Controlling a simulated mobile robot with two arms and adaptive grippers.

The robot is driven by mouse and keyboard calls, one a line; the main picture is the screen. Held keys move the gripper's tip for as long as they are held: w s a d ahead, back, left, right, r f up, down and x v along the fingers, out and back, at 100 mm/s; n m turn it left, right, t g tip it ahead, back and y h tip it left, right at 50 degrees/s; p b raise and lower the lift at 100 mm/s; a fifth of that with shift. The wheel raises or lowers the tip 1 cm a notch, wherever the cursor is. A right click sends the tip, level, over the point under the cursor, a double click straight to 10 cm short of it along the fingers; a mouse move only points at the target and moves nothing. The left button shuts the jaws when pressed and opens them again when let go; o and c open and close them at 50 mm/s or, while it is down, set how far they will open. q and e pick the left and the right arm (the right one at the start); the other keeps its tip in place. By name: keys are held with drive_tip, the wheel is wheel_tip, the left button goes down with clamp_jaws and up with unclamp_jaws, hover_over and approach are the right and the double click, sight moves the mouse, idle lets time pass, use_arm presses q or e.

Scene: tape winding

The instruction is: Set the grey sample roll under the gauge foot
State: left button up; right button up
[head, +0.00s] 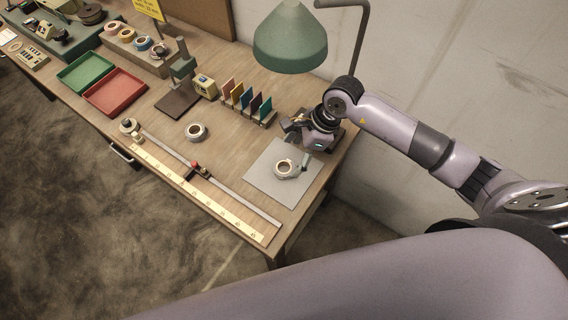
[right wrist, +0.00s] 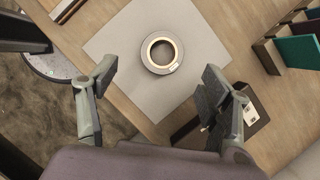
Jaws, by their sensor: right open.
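A pale grey roll (head: 285,168) lies flat on a light grey mat (head: 262,188) at the right end of the bench. In the right wrist view, the roll (right wrist: 148,60) has a warm-coloured core and a small label. A second roll (head: 195,131), whitish with a dark core, lies on bare wood farther left. A dark-based stand (head: 178,104) with a grey-green head looks like the gauge; its foot is too small to make out. My right gripper (head: 298,144) is open and empty above the mat; its fingers (right wrist: 160,78) are apart, short of the roll. My left gripper is out of view.
A rack of coloured cards (head: 247,104) stands behind the mat, under a green lamp (head: 290,38). A long ruler track (head: 195,185) runs along the front edge. A small cream box (head: 205,86) is beside the stand. Red (head: 115,92) and green (head: 86,71) trays lie left.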

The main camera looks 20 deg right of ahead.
sight(279, 170)
drive_tip(key=shift+a+f, duration=0.2)
drive_tip(key=shift+f, duration=0.5)
drive_tip(key=shift+w+a+f+p, duration=0.2)
drive_tip(key=shift+a+f+p, duration=0.3)
drive_tip(key=shift+p, duration=0.2)
drive_tip(key=p+x, duration=0.1)
drive_tip(key=x, duration=0.2)
drive_tip(key=shift+w+f, duration=0.15)
drive_tip(key=shift+f, duration=0.05)
drive_tip(key=shift+a+f, duration=0.1)
drive_tip(key=shift+f, duration=0.1)
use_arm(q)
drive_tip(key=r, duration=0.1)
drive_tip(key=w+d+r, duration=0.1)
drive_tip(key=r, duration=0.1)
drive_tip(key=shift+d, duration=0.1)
use_arm(e)
drive_tip(key=shift+f, duration=0.1)
drive_tip(key=shift+c, duration=0.3)
drive_tip(key=c, duration=1)
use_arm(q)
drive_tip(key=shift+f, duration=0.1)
